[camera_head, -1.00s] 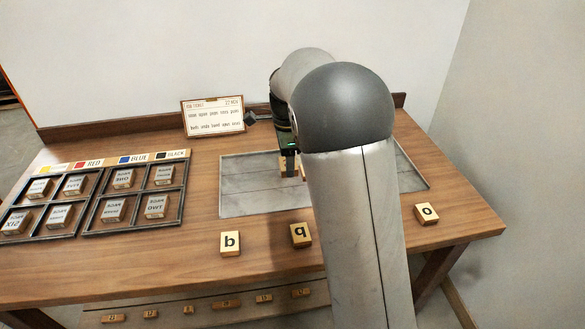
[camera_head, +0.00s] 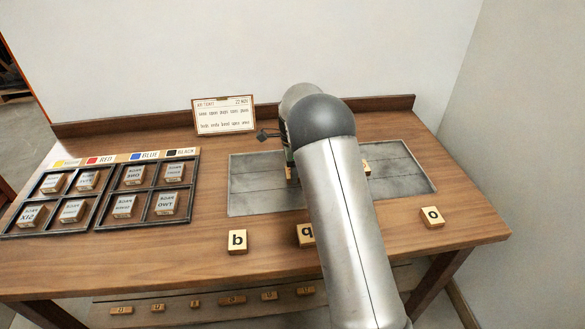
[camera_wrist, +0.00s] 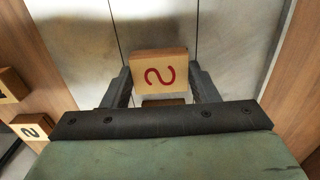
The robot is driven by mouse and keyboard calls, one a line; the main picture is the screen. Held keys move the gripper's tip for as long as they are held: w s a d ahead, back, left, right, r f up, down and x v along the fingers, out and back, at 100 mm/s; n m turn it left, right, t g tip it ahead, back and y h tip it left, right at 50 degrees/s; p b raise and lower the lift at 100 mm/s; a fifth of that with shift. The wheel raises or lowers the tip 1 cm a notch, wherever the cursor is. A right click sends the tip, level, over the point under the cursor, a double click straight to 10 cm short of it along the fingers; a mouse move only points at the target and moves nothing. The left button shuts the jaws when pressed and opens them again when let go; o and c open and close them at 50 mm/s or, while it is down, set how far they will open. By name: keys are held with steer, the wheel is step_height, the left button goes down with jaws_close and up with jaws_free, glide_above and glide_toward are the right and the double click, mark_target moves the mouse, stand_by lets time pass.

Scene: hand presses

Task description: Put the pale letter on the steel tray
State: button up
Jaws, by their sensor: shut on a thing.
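My gripper (camera_wrist: 160,86) is shut on a light wooden block with a red curved letter (camera_wrist: 160,70), seen in the wrist view over the grey steel tray (camera_wrist: 225,40). Whether the block touches the tray is not clear. Part of a wooden piece (camera_wrist: 164,102) shows just below it between the fingers. In the head view my arm covers most of the gripper, and a bit of wood (camera_head: 289,174) shows by it over the left part of the steel tray (camera_head: 255,198). Another wooden block (camera_head: 366,167) shows on the tray right of my arm.
Letter blocks b (camera_head: 237,242), q (camera_head: 305,235) and o (camera_head: 432,217) lie along the table's front; my arm partly covers q. Dark compartment trays (camera_head: 98,208) of labelled blocks stand at left. A printed card (camera_head: 224,115) stands at the back. The tray's right part is mostly clear.

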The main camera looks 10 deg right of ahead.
steer(key=shift+f, duration=0.2)
steer(key=o, duration=0.9)
steer(key=shift+o, duration=0.2)
steer(key=shift+r, duration=0.1)
step_height(320, 180, up, 11)
steer(key=s+r+n, duration=0.4)
steer(key=s+r, duration=0.1)
steer(key=s, duration=0.4)
steer(key=s+f+n, duration=0.2)
steer(key=s+n, duration=0.5)
steer(key=s, duration=0.8)
steer(key=s+a+f+n, duration=0.1)
steer(key=s+n, duration=0.7)
steer(key=s, duration=0.8)
steer(key=shift+s+f, duration=0.15)
steer(key=shift+f, duration=0.75)
